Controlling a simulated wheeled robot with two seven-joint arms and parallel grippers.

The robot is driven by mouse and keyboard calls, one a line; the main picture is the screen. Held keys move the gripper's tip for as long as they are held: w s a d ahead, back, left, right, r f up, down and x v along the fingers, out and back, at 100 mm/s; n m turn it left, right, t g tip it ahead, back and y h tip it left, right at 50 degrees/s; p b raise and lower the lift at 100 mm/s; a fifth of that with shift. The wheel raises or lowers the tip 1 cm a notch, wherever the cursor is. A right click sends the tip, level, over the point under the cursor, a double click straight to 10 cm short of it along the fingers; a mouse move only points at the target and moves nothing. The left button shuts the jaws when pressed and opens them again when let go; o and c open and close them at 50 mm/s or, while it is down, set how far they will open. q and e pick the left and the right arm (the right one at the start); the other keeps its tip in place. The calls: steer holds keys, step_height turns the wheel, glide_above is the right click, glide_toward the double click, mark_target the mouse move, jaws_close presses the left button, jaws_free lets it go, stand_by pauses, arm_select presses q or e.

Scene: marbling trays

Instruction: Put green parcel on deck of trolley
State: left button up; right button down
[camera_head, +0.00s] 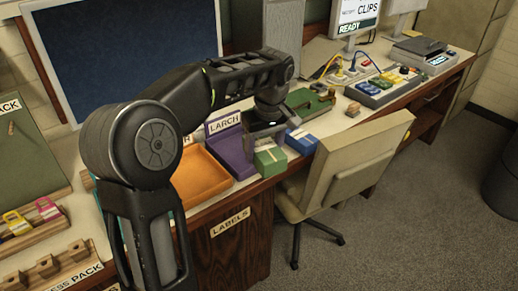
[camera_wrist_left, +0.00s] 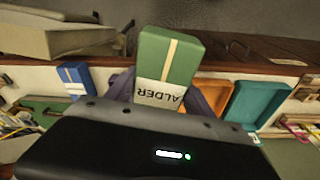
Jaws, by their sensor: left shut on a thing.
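The green parcel (camera_head: 270,162) has a pale band and sits in my left gripper (camera_head: 266,142) at the front edge of the desk, by the purple tray. In the left wrist view the green parcel (camera_wrist_left: 172,52) shows large, with a white label reading ALDER. My left gripper is shut on it; its fingers are mostly hidden in the wrist view. I cannot tell whether the parcel touches the desk. My right gripper is in neither view. I make out no trolley in either view.
A blue parcel (camera_head: 301,142) lies just right of the green one. A purple tray (camera_head: 232,158) labelled LARCH and an orange tray (camera_head: 205,180) stand to the left. A beige chair (camera_head: 350,168) stands close in front of the desk. Grey floor (camera_head: 420,220) is open at right.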

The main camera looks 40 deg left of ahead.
arm_select(q)
steer(key=w+d+f+m+b, duration=0.15)
steer(key=d+f+m, duration=0.25)
steer(key=f, duration=0.4)
steer(key=w+d+f+m, duration=0.2)
steer(key=d+f+m, duration=0.2)
steer(key=f, duration=0.5)
steer(key=s+d+f+m+b, duration=0.1)
steer(key=s+d+f+m, duration=0.1)
steer(key=f, duration=0.4)
steer(key=s+d+f+m+t+h+b, duration=0.1)
steer(key=s+d+f+m, duration=0.1)
steer(key=d+f, duration=0.5)
steer(key=shift+s+h, duration=0.3)
steer(key=shift+s, duration=0.6)
steer(key=shift+a, duration=0.15)
